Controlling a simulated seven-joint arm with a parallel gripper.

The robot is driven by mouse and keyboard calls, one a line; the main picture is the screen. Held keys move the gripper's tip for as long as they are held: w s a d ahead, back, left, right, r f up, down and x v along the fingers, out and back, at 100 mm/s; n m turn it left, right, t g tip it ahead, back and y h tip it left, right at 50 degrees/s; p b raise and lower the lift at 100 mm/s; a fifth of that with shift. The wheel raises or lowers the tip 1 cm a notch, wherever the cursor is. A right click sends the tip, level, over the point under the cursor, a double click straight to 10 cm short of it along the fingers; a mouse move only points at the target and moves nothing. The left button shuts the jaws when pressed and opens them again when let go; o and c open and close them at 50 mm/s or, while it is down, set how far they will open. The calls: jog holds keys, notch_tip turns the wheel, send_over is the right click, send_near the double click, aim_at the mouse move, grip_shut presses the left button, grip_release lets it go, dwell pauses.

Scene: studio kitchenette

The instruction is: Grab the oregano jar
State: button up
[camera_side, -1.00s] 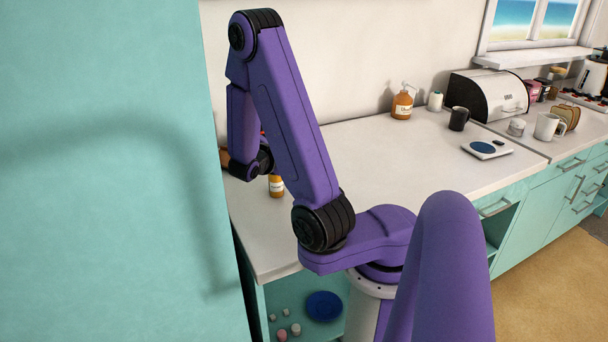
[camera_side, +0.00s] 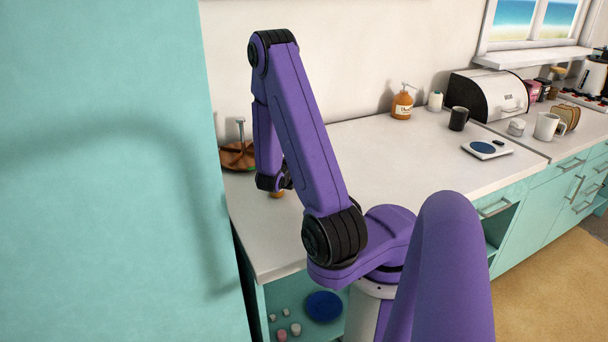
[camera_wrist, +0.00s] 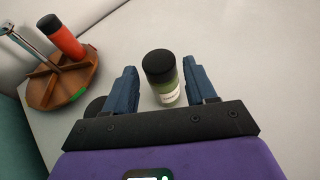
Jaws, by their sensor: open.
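The oregano jar (camera_wrist: 168,92), a small jar with a black lid, green contents and a white label, stands on the counter in the wrist view. My gripper (camera_wrist: 160,70) is open, with one blue finger on each side of the jar. A narrow gap shows on each side, and I see no grip on it. The label is too small to read. In the side view my arm hides the gripper's fingers and the green jar.
A wooden divided turntable (camera_wrist: 67,88) holds a red bottle (camera_wrist: 62,38) with a black cap. A dark round top (camera_wrist: 94,106) shows just outside my left finger. An amber jar (camera_side: 277,194) is partly behind my arm.

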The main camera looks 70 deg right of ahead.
jog(key=shift+x, duration=1)
jog(key=c, duration=0.9)
jog(key=shift+r, duration=0.1)
